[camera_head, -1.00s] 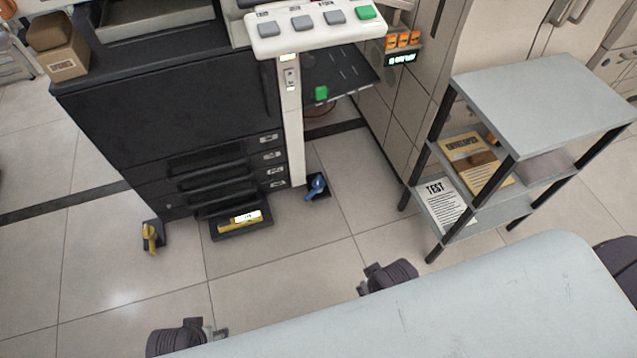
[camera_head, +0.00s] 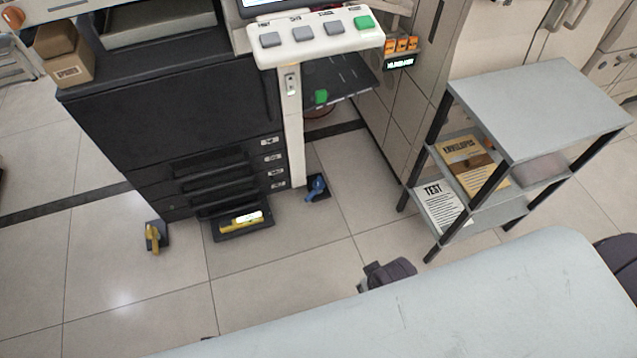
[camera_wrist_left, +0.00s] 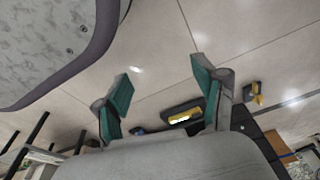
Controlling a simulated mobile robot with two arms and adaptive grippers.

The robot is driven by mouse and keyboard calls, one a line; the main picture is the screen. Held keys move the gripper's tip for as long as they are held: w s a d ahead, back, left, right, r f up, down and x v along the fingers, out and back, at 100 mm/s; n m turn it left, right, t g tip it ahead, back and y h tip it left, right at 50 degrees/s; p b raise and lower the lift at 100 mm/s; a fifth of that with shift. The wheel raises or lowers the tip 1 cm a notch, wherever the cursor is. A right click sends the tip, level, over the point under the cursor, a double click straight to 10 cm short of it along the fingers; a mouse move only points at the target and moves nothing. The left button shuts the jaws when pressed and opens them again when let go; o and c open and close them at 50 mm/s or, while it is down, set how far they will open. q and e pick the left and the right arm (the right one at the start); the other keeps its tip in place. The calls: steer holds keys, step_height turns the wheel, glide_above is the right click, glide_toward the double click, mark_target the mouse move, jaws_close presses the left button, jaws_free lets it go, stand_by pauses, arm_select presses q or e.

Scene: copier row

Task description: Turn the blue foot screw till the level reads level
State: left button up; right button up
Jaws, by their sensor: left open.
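The blue foot screw (camera_head: 316,188) stands on the floor at the copier's front right foot, its blue lever tilted up. A small blue spot, likely the same screw, shows in the left wrist view (camera_wrist_left: 139,131). The level (camera_head: 245,219), yellow with a bright vial, lies on a dark plate at the copier's base; it shows in the left wrist view (camera_wrist_left: 184,116). Its bubble is too small to read. My left gripper (camera_wrist_left: 160,89) is open and empty, with the level and screw well beyond its fingers. My right gripper is not clearly in view.
A yellow foot screw (camera_head: 153,237) is at the copier's (camera_head: 175,100) left foot. A grey shelf cart (camera_head: 540,95) with papers stands right. A small lit display (camera_head: 399,63) hangs beside the button panel; its text is unclear.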

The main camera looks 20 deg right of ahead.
arm_select(q)
steer(key=s+a+f+g+p, duration=0.1)
steer(key=s+a+f+p, duration=0.1)
steer(key=s+f, duration=0.5)
steer(key=s+p, duration=0.1)
steer(key=s, duration=0.2)
steer(key=shift+s+f+p, duration=0.2)
steer(key=shift+s+p, duration=0.1)
steer(key=shift+s, duration=0.05)
stand_by(0.3)
steer(key=w+d+r+t+b, duration=0.1)
steer(key=w+r+b, duration=0.5)
steer(key=w+r, duration=0.8)
steer(key=shift+w+d+r+t, duration=0.2)
steer(key=shift+d+r+t, duration=0.1)
steer(key=shift+d+r, duration=0.45)
